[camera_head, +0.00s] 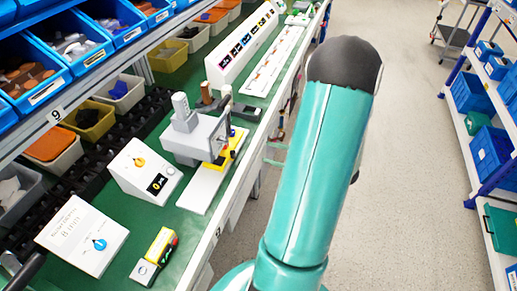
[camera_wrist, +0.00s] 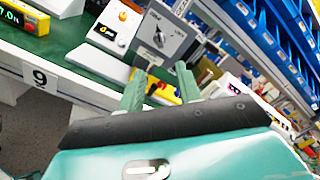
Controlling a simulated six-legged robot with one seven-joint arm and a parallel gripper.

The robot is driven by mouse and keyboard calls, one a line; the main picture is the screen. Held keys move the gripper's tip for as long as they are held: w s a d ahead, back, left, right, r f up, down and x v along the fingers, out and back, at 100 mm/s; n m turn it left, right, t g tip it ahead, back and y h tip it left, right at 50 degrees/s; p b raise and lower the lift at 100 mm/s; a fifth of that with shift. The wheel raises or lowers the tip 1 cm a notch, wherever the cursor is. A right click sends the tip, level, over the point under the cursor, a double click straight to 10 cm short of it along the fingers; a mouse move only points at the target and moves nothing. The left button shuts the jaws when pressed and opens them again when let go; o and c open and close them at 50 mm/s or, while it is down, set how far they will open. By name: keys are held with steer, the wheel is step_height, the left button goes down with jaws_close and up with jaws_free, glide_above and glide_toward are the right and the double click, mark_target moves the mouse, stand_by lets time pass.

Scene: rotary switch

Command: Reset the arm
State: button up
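My teal arm (camera_head: 322,165) rises along the front of the bench in the head view. Its end and my gripper are hidden there. In the wrist view my gripper (camera_wrist: 160,80) has its two green fingers spread apart with nothing held between them. A white box with a blue rotary knob (camera_head: 98,243) lies at the near left of the bench. A sloped white box with an orange knob and a dark display (camera_head: 146,171) stands behind it. It also shows in the wrist view (camera_wrist: 115,28), beyond the fingers and apart from them.
A grey press-like device (camera_head: 193,137) stands on the green bench (camera_head: 196,228). A yellow force meter (camera_head: 161,246) lies near the front edge. Blue bins (camera_head: 62,48) line the rack at left. The floor (camera_head: 405,150) to the right is clear up to the blue-bin shelf.

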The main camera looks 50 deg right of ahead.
steer(key=shift+s+d, duration=0.1)
steer(key=shift+s, duration=0.25)
stand_by(0.3)
steer(key=w+a+r+n+g+y, duration=0.25)
steer(key=a+n+g, duration=0.4)
steer(key=a, duration=0.45)
steer(key=w+a+r+n+g+y, duration=0.1)
steer(key=w+a+r+n+g, duration=0.25)
steer(key=a+n+g, duration=0.6)
steer(key=s+a+r+n+t+h, duration=0.3)
steer(key=a+r+n+t+h, duration=0.1)
steer(key=a+r+n+h, duration=0.3)
steer(key=a+r+h, duration=0.2)
steer(key=a+r, duration=0.1)
steer(key=a, duration=0.1)
steer(key=shift+a+t, duration=0.25)
steer(key=shift+t, duration=0.05)
